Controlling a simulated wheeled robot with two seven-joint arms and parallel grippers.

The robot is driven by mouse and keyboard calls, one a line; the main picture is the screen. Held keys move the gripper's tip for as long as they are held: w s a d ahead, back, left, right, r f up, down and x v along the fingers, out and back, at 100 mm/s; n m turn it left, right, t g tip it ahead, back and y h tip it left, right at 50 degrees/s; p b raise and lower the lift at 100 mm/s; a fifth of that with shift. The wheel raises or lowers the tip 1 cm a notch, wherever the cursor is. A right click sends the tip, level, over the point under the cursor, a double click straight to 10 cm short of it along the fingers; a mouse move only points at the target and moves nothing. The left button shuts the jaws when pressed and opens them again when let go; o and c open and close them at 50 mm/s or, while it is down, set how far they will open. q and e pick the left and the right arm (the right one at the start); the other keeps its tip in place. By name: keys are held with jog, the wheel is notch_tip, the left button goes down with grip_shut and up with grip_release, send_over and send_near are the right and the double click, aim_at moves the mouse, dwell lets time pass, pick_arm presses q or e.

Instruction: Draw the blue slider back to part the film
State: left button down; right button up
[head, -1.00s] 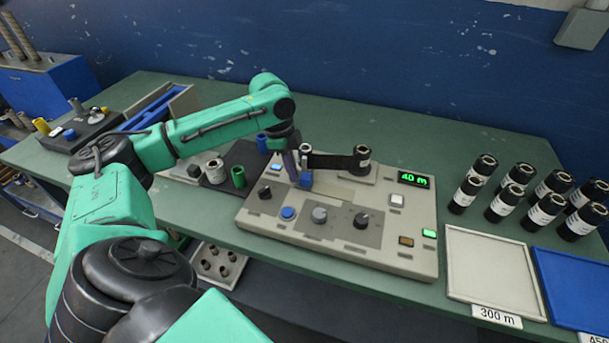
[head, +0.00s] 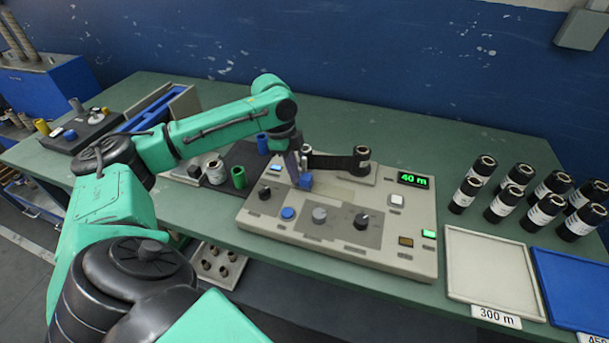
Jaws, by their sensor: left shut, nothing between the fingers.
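The blue slider (head: 306,181) stands on the upper left part of the beige machine panel (head: 290,249). My left gripper (head: 294,178) points down right beside the slider, on its left side. Its fingers are shut with nothing between them; whether they touch the slider I cannot tell. A dark film (head: 331,161) stretches from a spool just behind the gripper to the black roll (head: 361,160) on the right. The spool at the film's left end is partly hidden by my gripper. My right gripper is not in view.
The panel also carries a round blue button (head: 288,214), knobs and a green display (head: 412,179) reading 40 m. Green and white cores (head: 215,171) stand left of it. Several black rolls (head: 503,203) and a white tray (head: 490,262) are on the right.

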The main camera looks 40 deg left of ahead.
aim_at(330, 193)
pick_arm(q)
jog(key=shift+w+d+r+p, duration=0.1)
jog(key=shift+w+d+p, duration=0.2)
jog(key=shift+d+p, duration=0.35)
jog(key=shift+w+d+f+p, duration=0.1)
jog(key=shift+w+d+p, duration=0.25)
jog(key=shift+d, duration=0.65)
jog(key=shift+w+d+r+p, duration=0.1)
jog(key=shift+w+d+p, duration=0.1)
jog(key=shift+d+p, duration=0.5)
jog(key=shift+w+d+p, duration=0.3)
jog(key=shift+d, duration=0.5)
jog(key=shift+w+d+p, duration=0.25)
jog(key=shift+d+p, duration=0.1)
jog(key=shift+d, duration=0.5)
jog(key=shift+w+d+p, duration=0.3)
jog(key=shift+d, duration=0.5)
jog(key=shift+s+a+p, duration=0.25)
jog(key=shift+a+p, duration=0.4)
jog(key=shift+p, duration=0.05)
notch_tip(330, 193, up, 8)
jog(key=p, duration=0.9)
